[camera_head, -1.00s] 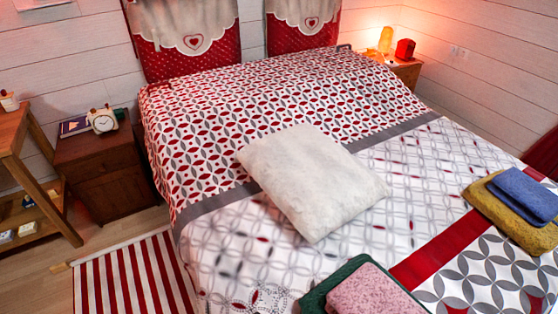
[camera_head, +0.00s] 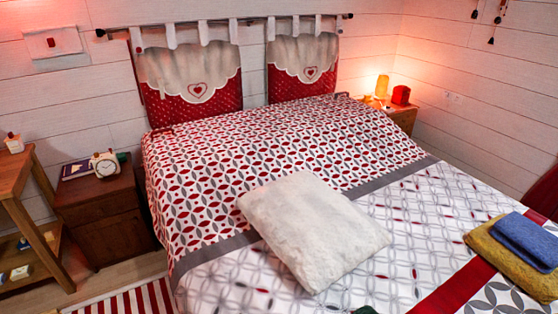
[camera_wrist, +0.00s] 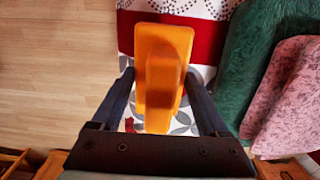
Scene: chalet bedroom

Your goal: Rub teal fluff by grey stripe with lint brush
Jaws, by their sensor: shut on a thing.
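My gripper (camera_wrist: 160,88) shows in the wrist view, with its two dark fingers closed on the orange lint brush (camera_wrist: 178,38). The brush has a flat orange body with a raised handle between the fingers. It is above the edge of the bed, and the head view does not show it. The grey stripe (camera_head: 397,175) runs across the bed in the head view. The pillow (camera_head: 312,228) covers its middle, and a shorter part (camera_head: 212,253) shows at the left. I cannot make out any teal fluff in either view.
Folded mustard and blue cloths (camera_head: 490,250) lie at the bed's right. A green cloth (camera_wrist: 240,75) and a pink cloth (camera_wrist: 283,95) lie right of the gripper. Wooden floor (camera_wrist: 50,70) is clear.

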